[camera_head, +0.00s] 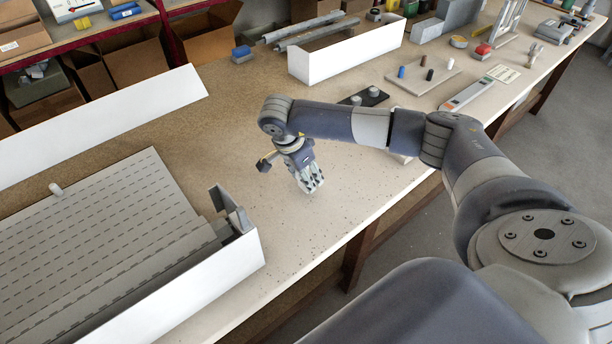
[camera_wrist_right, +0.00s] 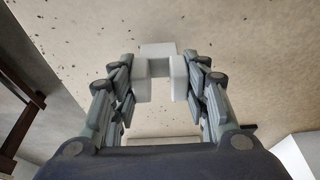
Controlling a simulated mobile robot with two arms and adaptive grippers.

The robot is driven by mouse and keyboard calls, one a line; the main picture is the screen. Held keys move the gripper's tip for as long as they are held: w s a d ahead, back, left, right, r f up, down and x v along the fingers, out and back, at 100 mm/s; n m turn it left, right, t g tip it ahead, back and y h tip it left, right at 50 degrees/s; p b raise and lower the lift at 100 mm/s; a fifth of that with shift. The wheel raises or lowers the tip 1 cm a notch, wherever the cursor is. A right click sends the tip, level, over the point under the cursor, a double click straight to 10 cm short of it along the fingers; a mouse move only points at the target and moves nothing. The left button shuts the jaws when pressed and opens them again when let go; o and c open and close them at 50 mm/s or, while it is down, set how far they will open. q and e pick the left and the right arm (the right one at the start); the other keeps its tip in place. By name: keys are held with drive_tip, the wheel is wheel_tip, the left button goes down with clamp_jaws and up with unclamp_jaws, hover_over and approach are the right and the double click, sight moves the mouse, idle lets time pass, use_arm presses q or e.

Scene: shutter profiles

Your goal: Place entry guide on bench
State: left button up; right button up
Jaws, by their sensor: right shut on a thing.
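My right gripper (camera_head: 312,186) reaches down over the middle of the bench (camera_head: 225,130), near its front edge. In the right wrist view its fingers (camera_wrist_right: 160,85) are shut on a white U-shaped block, the entry guide (camera_wrist_right: 158,52), which sits between the fingertips with bare bench surface behind it. I cannot tell whether the guide touches the bench. In the head view the guide cannot be made out among the fingers. My left gripper is not in view.
A white shutter box with slatted grey curtain (camera_head: 95,240) fills the left. A long white box (camera_head: 345,52) stands at the back. A dark plate with light knobs (camera_head: 373,93) and a board with coloured pegs (camera_head: 424,76) lie behind my arm. Bench around the gripper is clear.

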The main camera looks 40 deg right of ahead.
drive_tip(key=shift+f, duration=1)
drive_tip(key=o, duration=0.9)
drive_tip(key=shift+r, duration=0.25)
drive_tip(key=b+v, duration=0.3)
drive_tip(key=v, duration=0.9)
drive_tip(key=shift+b, duration=0.35)
drive_tip(key=shift+f, duration=0.15)
